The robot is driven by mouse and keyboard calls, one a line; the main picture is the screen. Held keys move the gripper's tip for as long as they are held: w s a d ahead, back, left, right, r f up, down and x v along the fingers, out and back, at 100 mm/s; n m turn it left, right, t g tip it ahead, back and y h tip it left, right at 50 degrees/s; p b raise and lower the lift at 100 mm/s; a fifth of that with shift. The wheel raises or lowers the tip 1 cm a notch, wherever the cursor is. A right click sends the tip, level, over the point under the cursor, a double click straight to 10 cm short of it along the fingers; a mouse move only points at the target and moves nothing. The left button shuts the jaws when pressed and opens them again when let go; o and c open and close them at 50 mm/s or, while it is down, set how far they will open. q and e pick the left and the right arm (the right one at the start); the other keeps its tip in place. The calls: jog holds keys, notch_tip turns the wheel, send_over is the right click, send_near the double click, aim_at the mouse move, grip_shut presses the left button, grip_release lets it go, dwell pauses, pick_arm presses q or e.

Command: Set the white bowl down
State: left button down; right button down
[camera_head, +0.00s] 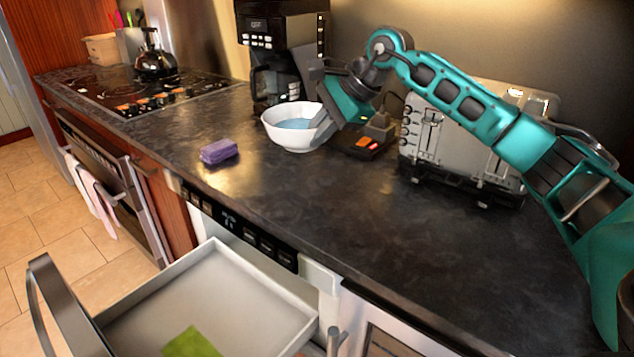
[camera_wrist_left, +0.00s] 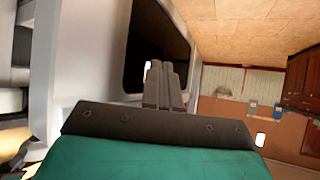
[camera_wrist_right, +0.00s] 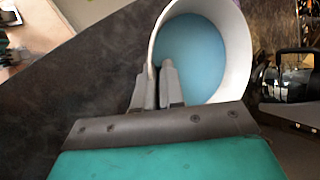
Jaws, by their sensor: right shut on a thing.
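The white bowl (camera_head: 284,137), pale blue inside, is at the dark countertop (camera_head: 300,205), in front of the coffee maker. It looks upright; I cannot tell whether its base touches the counter. My right gripper (camera_head: 321,121) is shut on the bowl's right rim. In the right wrist view the fingers (camera_wrist_right: 155,78) pinch the wall of the bowl (camera_wrist_right: 240,45), one finger inside and one outside. My left gripper (camera_wrist_left: 164,75) shows in the left wrist view with its fingers together and nothing between them.
A coffee maker (camera_head: 283,35) stands behind the bowl, a toaster (camera_head: 470,130) to the right. A purple sponge (camera_head: 219,151) lies left of the bowl. A drawer (camera_head: 210,290) is open below, with a green item (camera_head: 192,344) inside. The front counter is clear.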

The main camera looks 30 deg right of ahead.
notch_tip(320, 180, down, 10)
jog(key=shift+w+f, duration=0.1)
jog(key=shift+f, duration=0.15)
jog(key=shift+f, duration=0.1)
jog(key=c, duration=1.7)
grip_release()
jog(key=shift+f+b, duration=0.2)
jog(key=shift+b, duration=0.1)
jog(key=o, duration=0.5)
jog(key=shift+c, duration=0.2)
jog(key=shift+r, duration=0.1)
jog(key=shift+r, duration=0.25)
jog(key=v, duration=1.1)
jog(key=shift+s+r, duration=0.25)
